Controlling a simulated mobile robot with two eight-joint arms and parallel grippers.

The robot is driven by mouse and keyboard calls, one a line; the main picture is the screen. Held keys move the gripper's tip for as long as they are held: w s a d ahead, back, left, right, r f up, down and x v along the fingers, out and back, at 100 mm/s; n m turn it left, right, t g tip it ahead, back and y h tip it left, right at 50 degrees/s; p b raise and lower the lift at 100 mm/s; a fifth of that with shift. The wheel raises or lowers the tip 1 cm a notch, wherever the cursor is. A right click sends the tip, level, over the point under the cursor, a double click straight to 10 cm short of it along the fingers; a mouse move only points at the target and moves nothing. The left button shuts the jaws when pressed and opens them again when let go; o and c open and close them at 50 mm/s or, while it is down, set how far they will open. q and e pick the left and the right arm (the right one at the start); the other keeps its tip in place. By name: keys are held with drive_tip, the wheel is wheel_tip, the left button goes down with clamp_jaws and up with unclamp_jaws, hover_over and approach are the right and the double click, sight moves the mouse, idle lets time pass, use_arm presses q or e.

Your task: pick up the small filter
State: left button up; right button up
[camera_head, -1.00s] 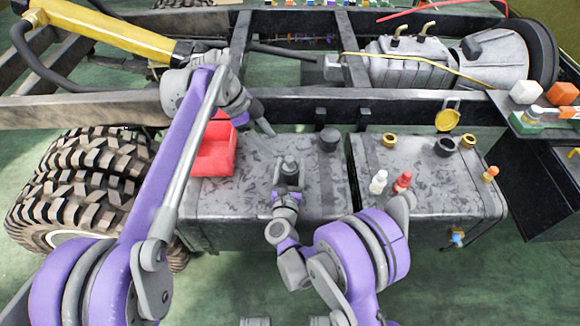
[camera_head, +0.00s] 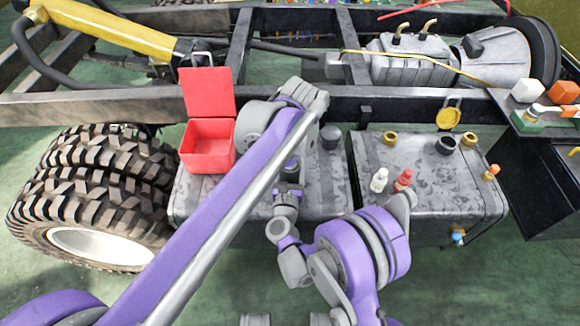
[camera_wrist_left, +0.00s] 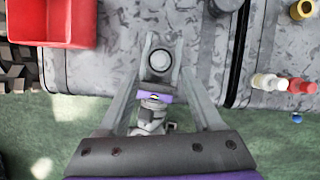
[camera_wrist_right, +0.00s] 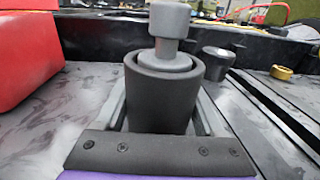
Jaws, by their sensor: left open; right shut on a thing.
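A dark hollow cylinder (camera_wrist_right: 160,92) stands upright between my right gripper's fingers in the right wrist view, and my right gripper (camera_wrist_right: 160,120) is shut on it. A grey stepped knob piece (camera_wrist_right: 170,30) sits in its top. I cannot tell which of the two is the small filter. From above, the round top (camera_wrist_left: 159,61) of this assembly shows in the left wrist view. My left gripper (camera_wrist_left: 166,58) is open, with its fingers on either side of that top in the picture; contact is unclear. In the head view, my left arm hides most of this.
An open red box (camera_head: 207,148) with its lid up stands on the left of the mottled grey tank (camera_head: 235,195). A dark cap (camera_head: 331,137), brass rings (camera_head: 390,137) and white and red bottles (camera_head: 379,180) stand to the right. A frame rail (camera_head: 400,105) runs behind.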

use_arm(q)
drive_tip(key=shift+x, duration=3.6)
clamp_jaws()
